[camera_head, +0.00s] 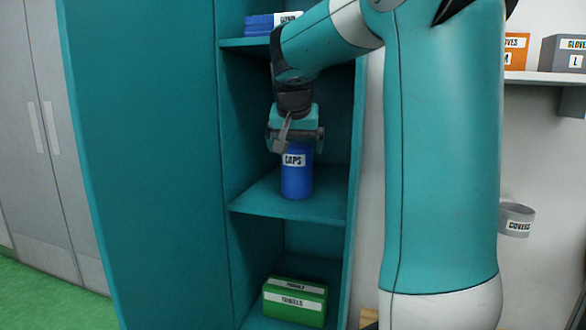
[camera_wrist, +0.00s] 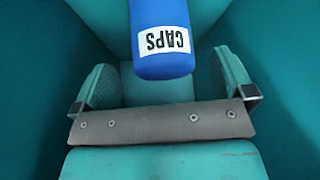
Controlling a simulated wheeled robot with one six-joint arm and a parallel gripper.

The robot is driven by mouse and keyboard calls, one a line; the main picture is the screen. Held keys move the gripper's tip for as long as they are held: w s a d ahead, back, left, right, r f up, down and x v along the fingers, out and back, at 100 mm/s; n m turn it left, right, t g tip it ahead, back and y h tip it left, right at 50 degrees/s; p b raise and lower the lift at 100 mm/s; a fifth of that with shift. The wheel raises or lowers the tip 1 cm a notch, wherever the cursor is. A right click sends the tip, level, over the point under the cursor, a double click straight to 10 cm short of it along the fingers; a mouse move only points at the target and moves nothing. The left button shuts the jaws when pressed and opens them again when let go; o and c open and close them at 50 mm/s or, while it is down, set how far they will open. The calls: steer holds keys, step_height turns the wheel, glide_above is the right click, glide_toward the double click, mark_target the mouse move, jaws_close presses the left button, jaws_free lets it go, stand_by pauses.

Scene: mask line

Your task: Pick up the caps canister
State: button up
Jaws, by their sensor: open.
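The caps canister (camera_head: 297,180) is a blue cylinder with a white CAPS label. It stands upright on the middle shelf of the teal cabinet, and its upper part is hidden behind my gripper in the head view. My gripper (camera_head: 294,143) is in front of the canister's top. There my gripper (camera_wrist: 160,85) is open, with one teal pad on either side of the canister's line.
The shelf (camera_head: 320,206) has bare room around the canister, with teal cabinet walls (camera_head: 150,150) close on the sides. A green towels box (camera_head: 295,302) is on the shelf below. Blue folded items (camera_head: 260,24) lie on the shelf above. Glove boxes (camera_head: 564,54) stand at right.

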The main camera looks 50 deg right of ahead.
mark_target(297, 144)
steer(key=d, duration=0.1)
steer(key=w+d+f, duration=0.1)
steer(key=w+d, duration=0.1)
steer(key=shift+w+d+f, duration=0.25)
steer(key=shift+d+f, duration=0.05)
steer(key=shift+d, duration=0.1)
steer(key=shift+w+d+f, duration=0.2)
steer(key=shift+d+f, duration=0.05)
steer(key=shift+f, duration=0.25)
steer(key=c, duration=1.1)
steer(key=shift+r, duration=0.15)
steer(key=shift+r, duration=0.25)
steer(key=s+a+b, duration=0.1)
steer(key=s+a, duration=0.9)
steer(key=a, duration=0.5)
steer(key=shift+s+r, duration=0.15)
steer(key=shift+r, duration=0.25)
